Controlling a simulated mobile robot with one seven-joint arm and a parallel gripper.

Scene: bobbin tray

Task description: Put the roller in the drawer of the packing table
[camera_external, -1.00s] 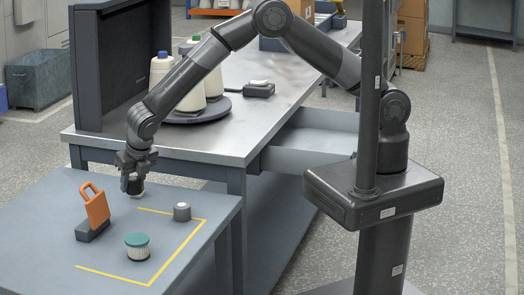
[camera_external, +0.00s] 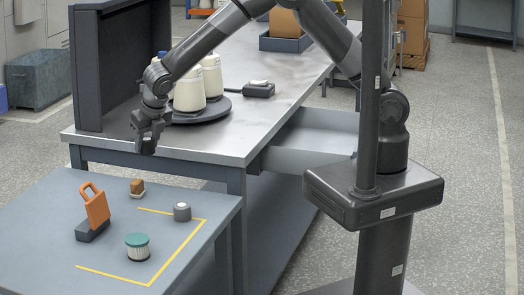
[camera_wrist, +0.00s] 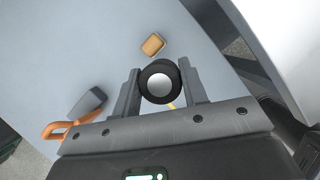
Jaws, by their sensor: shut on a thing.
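My gripper (camera_external: 147,146) is shut on the roller (camera_wrist: 160,82), a dark round piece with a pale grey end face, seen end-on between the two fingers in the wrist view. In the external view my gripper hangs above the far edge of the low grey table, in front of the packing table (camera_external: 285,100), and the roller is hard to tell from the dark fingers. The drawer (camera_external: 322,120) of the packing table stands pulled out on its right side, with a pale interior; its visible part looks empty.
On the low table (camera_external: 50,200) are a tan block (camera_external: 137,187), an orange-handled tool (camera_external: 96,208), a small grey cylinder (camera_external: 182,211) and a teal-topped filter (camera_external: 137,246) near yellow tape. Thread cones on a dark turntable (camera_external: 205,112) and a dark panel (camera_external: 100,70) stand on the packing table.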

